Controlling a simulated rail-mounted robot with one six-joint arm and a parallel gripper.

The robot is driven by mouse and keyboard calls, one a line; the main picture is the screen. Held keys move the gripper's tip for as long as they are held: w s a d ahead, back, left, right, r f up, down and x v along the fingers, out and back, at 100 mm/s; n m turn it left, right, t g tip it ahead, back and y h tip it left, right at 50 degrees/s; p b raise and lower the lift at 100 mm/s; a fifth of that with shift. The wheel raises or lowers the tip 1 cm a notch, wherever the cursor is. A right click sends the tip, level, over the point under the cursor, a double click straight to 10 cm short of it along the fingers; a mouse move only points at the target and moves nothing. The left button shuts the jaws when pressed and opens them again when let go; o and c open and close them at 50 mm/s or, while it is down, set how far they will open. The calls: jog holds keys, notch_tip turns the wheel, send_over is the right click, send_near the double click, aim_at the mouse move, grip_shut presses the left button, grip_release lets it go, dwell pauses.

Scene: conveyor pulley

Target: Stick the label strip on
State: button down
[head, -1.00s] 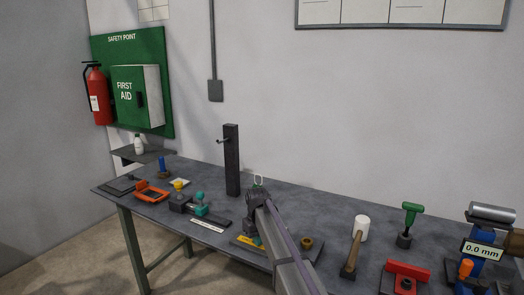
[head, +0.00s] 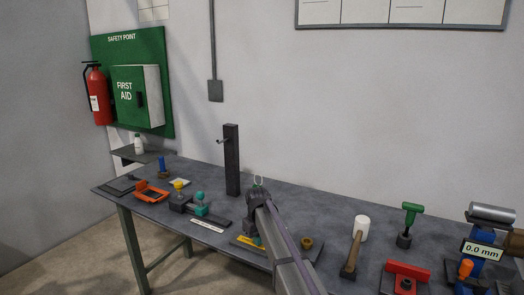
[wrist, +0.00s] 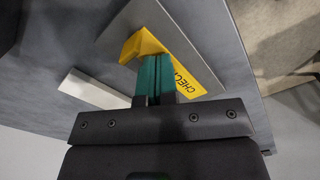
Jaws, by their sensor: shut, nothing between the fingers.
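The yellow label strip (wrist: 187,65) lies on a grey plate (wrist: 118,35) in the wrist view, with dark lettering that reads "CHEC" before my gripper cuts it off. A yellow piece (wrist: 140,46) at its far left end looks raised or folded; I cannot tell whether it is part of the strip. My gripper (wrist: 154,62) has teal fingers, shut together and empty, over the strip beside that piece. I cannot tell whether they touch it. In the head view the yellow strip (head: 246,240) shows left of my arm, which hides part of the plate.
A black post (head: 231,160) stands behind. A mallet (head: 354,250), a red fixture (head: 405,278) and a gauge reading 0.0 mm (head: 482,251) stand at the right.

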notch_tip(320, 180, up, 6)
jog(key=p, duration=0.5)
jog(key=shift+f, duration=0.15)
jog(key=shift+m, duration=0.8)
jog(key=s, duration=0.2)
jog(key=s+d, duration=0.1)
jog(key=s, duration=0.1)
jog(key=s+d, duration=0.1)
jog(key=s, duration=0.1)
jog(key=shift+s, duration=0.35)
jog(key=s+d+r+m+p, duration=0.1)
jog(key=s+d, duration=0.4)
jog(key=s, duration=0.4)
jog(key=s+d+r+m+p, duration=0.1)
jog(key=s+d+m, duration=0.1)
jog(key=s+d, duration=0.4)
jog(key=s+d+r+m+p, duration=0.1)
jog(key=s+d, duration=0.4)
jog(key=s, duration=0.7)
jog(key=shift+s+d+m, duration=0.25)
jog(key=shift+m, duration=0.15)
